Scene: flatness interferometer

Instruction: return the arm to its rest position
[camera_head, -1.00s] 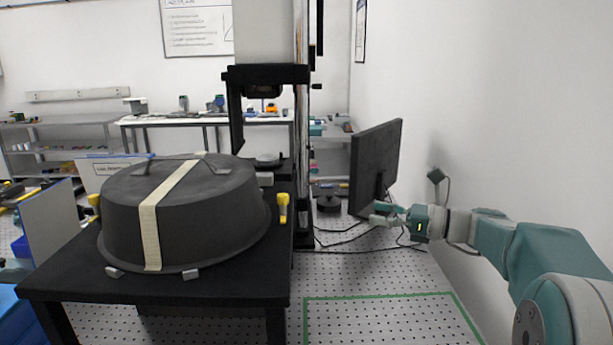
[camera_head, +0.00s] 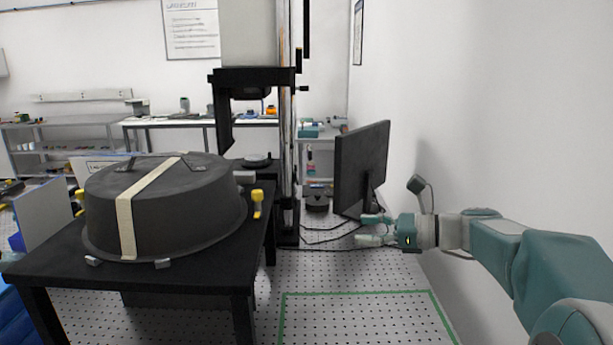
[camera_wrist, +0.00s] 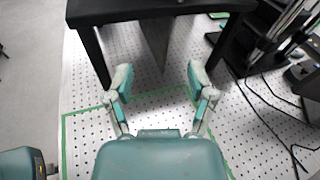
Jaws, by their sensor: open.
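My arm reaches in from the right side of the head view, out along the white wall. My gripper (camera_head: 366,229) is at its end, in front of the base of the black monitor, with its fingers pointing left. In the wrist view my gripper (camera_wrist: 160,80) has its two grey-and-teal fingers spread wide apart. Nothing is between them. Beyond the fingertips are the perforated white floor and the black table (camera_wrist: 150,8).
A black table (camera_head: 190,277) on the left bears a large dark round cover (camera_head: 200,200) with a tape strip. The black monitor (camera_head: 360,168) stands close behind my gripper. Cables lie on the floor. A green-outlined floor area (camera_head: 365,293) is clear.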

